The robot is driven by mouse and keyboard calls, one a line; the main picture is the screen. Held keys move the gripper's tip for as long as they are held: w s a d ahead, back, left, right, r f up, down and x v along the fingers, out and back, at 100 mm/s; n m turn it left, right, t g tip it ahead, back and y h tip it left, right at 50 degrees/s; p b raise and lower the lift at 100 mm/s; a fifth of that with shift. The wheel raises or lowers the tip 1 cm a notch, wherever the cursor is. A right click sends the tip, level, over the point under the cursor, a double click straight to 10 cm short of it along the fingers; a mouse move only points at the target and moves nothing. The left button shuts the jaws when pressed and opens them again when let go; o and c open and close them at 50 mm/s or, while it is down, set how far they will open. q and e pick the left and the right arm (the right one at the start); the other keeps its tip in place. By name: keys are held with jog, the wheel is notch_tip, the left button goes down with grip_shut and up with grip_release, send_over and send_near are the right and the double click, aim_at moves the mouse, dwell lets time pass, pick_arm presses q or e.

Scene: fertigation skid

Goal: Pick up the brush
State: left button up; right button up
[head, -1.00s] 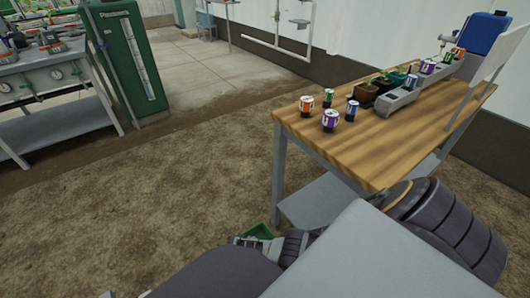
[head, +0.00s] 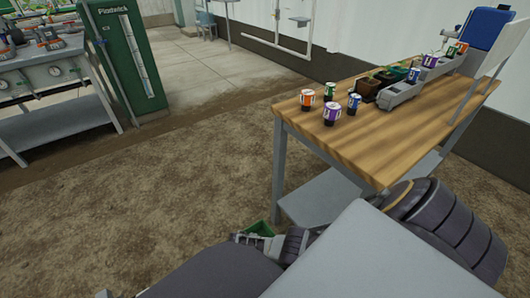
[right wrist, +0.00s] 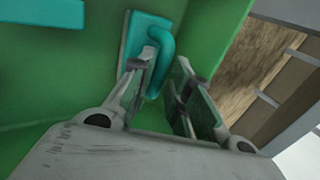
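A teal brush with a looped handle (right wrist: 163,55) is in the right wrist view, against the green wall of a bin (right wrist: 215,25). My right gripper (right wrist: 166,68) is open, its two fingers apart on either side of part of the handle. I cannot tell whether either finger touches it. The bristles are not visible. In the head view, a green bin (head: 259,228) shows just beyond my arm near the bottom, and its inside is mostly hidden. My left gripper is not in view.
A wooden-topped table (head: 350,145) with several small labelled pots stands at the right, with a grey lower shelf (head: 322,200). Another teal piece (right wrist: 40,12) lies at the upper left of the wrist view. Bare floor (head: 150,205) is clear at the left.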

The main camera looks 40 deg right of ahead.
jog(key=shift+b+x, duration=0.75)
jog(key=shift+x, duration=0.5)
jog(key=shift+c, duration=0.2)
grip_shut()
